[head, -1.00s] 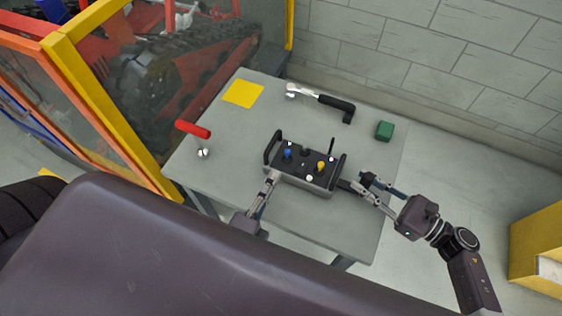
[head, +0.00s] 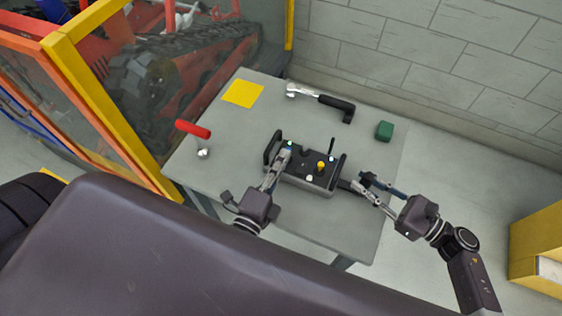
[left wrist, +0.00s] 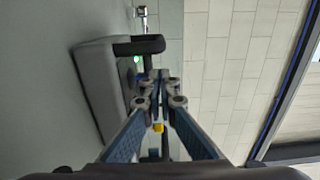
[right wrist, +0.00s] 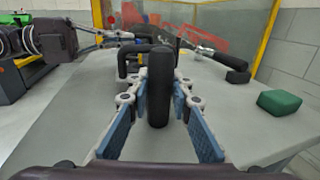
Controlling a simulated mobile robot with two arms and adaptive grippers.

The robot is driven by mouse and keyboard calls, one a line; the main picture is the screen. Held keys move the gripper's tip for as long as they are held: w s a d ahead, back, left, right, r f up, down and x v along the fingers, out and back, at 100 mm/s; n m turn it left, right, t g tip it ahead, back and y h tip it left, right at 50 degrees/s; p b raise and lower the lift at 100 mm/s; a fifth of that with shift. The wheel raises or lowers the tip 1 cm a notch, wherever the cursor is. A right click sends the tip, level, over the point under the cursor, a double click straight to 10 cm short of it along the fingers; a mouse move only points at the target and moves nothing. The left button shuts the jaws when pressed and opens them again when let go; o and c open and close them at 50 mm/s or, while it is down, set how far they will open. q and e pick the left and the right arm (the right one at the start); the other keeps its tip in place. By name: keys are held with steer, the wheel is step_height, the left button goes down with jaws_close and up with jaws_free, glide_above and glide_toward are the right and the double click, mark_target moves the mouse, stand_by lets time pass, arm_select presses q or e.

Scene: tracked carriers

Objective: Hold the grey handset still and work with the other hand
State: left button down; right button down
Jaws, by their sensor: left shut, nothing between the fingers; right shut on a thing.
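The grey handset (head: 313,186), with a black top panel, lies on the table, a black handle at each end. My right gripper (head: 352,184) is shut on its right handle, which stands between the fingers in the right wrist view (right wrist: 160,88). My left gripper (head: 284,156) is shut and empty, its fingertips at the left part of the panel where the blue stick is hidden; I cannot tell whether they touch it. A yellow stick (head: 320,166) stands on the panel's right part.
On the grey table (head: 235,135) are a yellow square (head: 242,94), a red-handled tool (head: 192,129), a black-handled wrench (head: 335,102) and a green block (head: 384,131). A yellow-framed fence (head: 105,100) borders the left, a block wall the back.

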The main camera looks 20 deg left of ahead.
arm_select(q)
steer(key=shift+w+r, duration=0.2)
steer(key=shift+w, duration=0.25)
steer(key=shift+s, duration=0.15)
stand_by(2.8)
steer(key=s+r, duration=0.4)
steer(key=s, duration=0.9)
steer(key=shift+a+r, duration=0.25)
steer(key=shift+r, duration=0.15)
arm_select(e)
steer(key=c, duration=1.7)
jaws_free()
steer(key=shift+o, duration=0.2)
